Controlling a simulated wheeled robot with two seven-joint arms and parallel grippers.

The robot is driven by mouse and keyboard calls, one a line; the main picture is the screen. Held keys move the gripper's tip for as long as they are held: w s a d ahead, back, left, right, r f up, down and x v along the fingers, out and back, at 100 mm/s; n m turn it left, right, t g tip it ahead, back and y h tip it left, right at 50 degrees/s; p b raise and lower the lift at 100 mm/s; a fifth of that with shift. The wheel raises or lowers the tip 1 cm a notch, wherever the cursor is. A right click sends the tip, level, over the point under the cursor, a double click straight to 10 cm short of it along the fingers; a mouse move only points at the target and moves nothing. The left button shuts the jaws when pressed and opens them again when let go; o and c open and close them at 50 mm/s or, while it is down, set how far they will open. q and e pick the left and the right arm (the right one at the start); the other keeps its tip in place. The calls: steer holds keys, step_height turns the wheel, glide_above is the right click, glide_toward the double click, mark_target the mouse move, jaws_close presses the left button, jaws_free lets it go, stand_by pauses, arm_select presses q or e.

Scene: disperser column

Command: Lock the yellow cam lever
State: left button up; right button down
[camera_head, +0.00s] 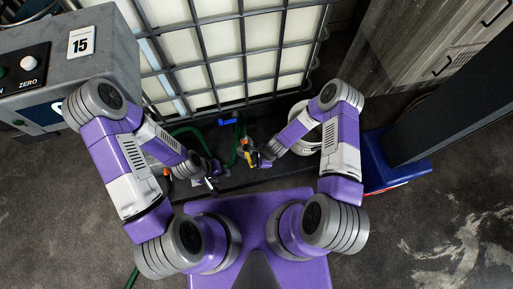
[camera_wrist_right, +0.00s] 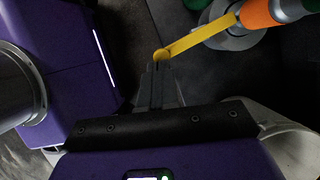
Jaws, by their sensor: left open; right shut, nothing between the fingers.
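The yellow cam lever (camera_wrist_right: 200,36) shows in the right wrist view as a long flat arm with a rounded end, running from an orange part (camera_wrist_right: 262,12) at the upper right down to my right gripper (camera_wrist_right: 160,68). That gripper is shut and empty. Its fingertips are at the lever's rounded end; I cannot tell whether they touch it. In the head view the lever (camera_head: 247,154) is a small yellow patch just left of my right gripper (camera_head: 262,159). My left gripper (camera_head: 212,180) is open, lower left of the lever, apart from it.
A caged white tank (camera_head: 225,70) stands behind the lever, with a blue valve handle (camera_head: 228,121) and a green hose (camera_head: 234,145) near its foot. A grey control box (camera_head: 65,60) stands left. A dark column on a blue base (camera_head: 390,165) stands right.

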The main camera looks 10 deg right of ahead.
steer(key=d+r+p, duration=0.3)
steer(key=d+r, duration=0.4)
steer(key=r, duration=0.2)
steer(key=shift+w+d+r+p, duration=0.2)
steer(key=shift+w+d+p, duration=0.1)
stand_by(0.3)
